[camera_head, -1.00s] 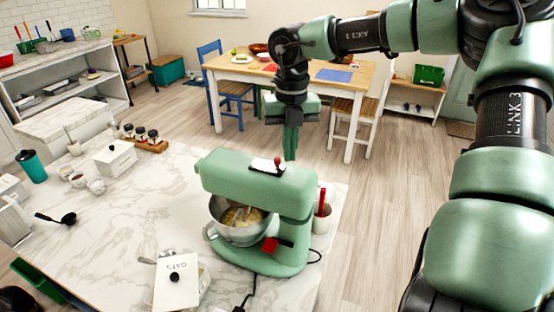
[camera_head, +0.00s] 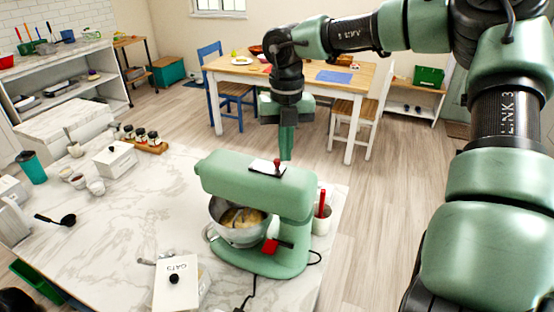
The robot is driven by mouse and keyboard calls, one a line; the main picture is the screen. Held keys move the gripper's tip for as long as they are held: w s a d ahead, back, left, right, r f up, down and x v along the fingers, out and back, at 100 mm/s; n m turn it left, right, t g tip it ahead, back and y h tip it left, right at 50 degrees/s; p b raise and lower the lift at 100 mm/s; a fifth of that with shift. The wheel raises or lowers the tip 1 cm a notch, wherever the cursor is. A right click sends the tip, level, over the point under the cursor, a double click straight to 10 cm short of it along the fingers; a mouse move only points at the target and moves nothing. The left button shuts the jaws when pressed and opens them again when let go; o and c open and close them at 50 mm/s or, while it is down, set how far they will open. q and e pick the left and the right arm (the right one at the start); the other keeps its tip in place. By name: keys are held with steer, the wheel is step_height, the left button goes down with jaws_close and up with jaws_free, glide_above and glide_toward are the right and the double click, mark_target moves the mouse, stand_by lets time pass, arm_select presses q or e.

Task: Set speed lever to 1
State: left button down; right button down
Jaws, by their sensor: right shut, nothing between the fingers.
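The green stand mixer (camera_head: 262,205) stands on the marble counter. On top of its head is a white plate with a small red-knobbed speed lever (camera_head: 277,165). A second red lever (camera_head: 270,246) sits low on the mixer's side. The steel bowl (camera_head: 235,222) with pale mix is under the head. My right gripper (camera_head: 286,157) points down with its fingers shut and empty. In the picture its tips are just above and right of the red knob; I cannot tell whether they touch it. My left gripper is out of view.
A white OATS box (camera_head: 177,284) stands in front left of the mixer, and a crock with a red-handled tool (camera_head: 321,215) is at its right. The counter between is clear.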

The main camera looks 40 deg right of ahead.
steer(key=shift+w+a, duration=0.4)
steer(key=shift+w, duration=0.4)
steer(key=shift+w+a, duration=0.4)
steer(key=shift+w, duration=0.35)
stand_by(0.9)
steer(key=shift+s+d+b, duration=0.1)
steer(key=shift+s+b, duration=0.1)
steer(key=shift+b, duration=0.25)
steer(key=shift+s+d, duration=0.1)
steer(key=shift+s, duration=0.05)
steer(key=shift+r+p, duration=1.35)
steer(key=shift+r, duration=1.2)
steer(key=shift+f, duration=0.1)
